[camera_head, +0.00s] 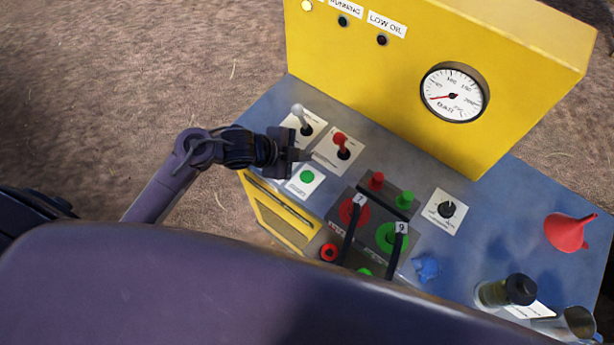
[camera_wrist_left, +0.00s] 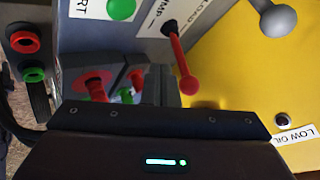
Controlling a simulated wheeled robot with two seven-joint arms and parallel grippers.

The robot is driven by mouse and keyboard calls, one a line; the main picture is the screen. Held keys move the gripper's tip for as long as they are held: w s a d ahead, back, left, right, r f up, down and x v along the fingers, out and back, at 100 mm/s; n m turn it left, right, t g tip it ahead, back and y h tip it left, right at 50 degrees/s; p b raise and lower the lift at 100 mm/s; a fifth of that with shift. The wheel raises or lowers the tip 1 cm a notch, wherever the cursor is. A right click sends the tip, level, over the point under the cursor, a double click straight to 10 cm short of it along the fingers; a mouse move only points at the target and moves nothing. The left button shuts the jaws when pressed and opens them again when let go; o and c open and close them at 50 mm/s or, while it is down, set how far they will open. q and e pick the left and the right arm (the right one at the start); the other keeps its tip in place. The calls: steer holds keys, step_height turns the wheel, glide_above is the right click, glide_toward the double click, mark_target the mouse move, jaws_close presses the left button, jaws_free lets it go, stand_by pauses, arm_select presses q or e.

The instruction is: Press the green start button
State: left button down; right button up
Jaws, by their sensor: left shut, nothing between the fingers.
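The green start button (camera_head: 306,177) is a round green disc on a white label on the blue panel in the head view. It also shows at the top of the left wrist view (camera_wrist_left: 121,9), beside lettering that ends in "RT". My left gripper (camera_head: 304,155) is shut and empty. In the head view it appears just above the button, between it and the levers. I cannot tell the exact height of the fingertips over the panel. My right gripper is not in view.
A red-knobbed lever (camera_head: 341,140) and a grey-knobbed lever (camera_head: 300,114) stand close to the gripper. The yellow upright panel (camera_head: 400,75) with a gauge (camera_head: 453,95) rises behind. A red funnel (camera_head: 567,232), a jar (camera_head: 503,291) and a blue cloth-like item (camera_head: 426,267) lie at the right.

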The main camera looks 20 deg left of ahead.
arm_select(q)
steer(key=b, duration=0.4)
glide_above(303, 177)
step_height(303, 177, down, 6)
steer(key=shift+r, duration=0.25)
steer(key=shift+f+b, duration=0.55)
steer(key=shift+f, duration=0.05)
stand_by(0.9)
steer(key=shift+f, duration=0.1)
steer(key=shift+f, duration=0.3)
steer(key=shift+f+b, duration=0.6)
steer(key=shift+b, duration=0.05)
stand_by(0.6)
steer(key=shift+r, duration=0.1)
steer(key=shift+r+p, duration=0.95)
steer(key=shift+p, duration=0.1)
